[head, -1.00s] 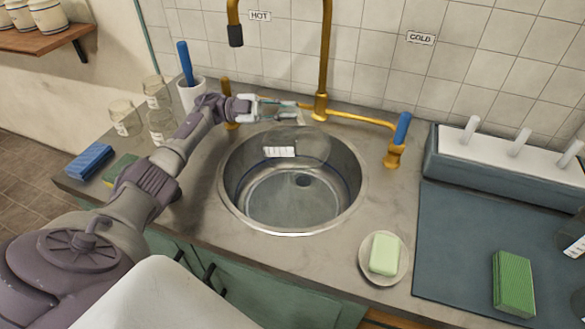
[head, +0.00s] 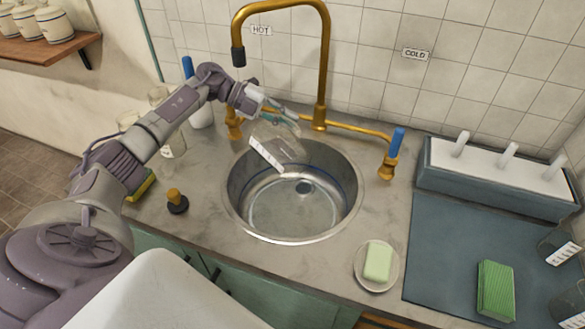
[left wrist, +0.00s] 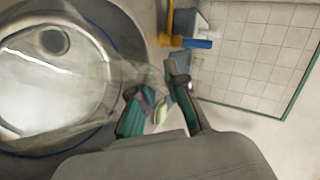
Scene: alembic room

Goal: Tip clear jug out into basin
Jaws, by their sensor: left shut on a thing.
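My left gripper (head: 283,116) is shut on the clear jug (head: 292,149) and holds it above the back of the round steel basin (head: 232,200). The jug is see-through, with a white label that slants down to the right. The jug is tilted, and its outline is faint against the basin. In the left wrist view, the clear jug (left wrist: 97,62) spreads from the fingers across the basin. I cannot tell whether any liquid is in it. My right gripper is not in view.
The brass tap (head: 325,65) rises behind the basin, near the left gripper. A black plug with a brass knob (head: 176,200) and a soap dish (head: 363,279) flank the basin. Glass jars stand behind my left arm. A white-topped rack (head: 500,172) and green sponge (head: 496,289) are at right.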

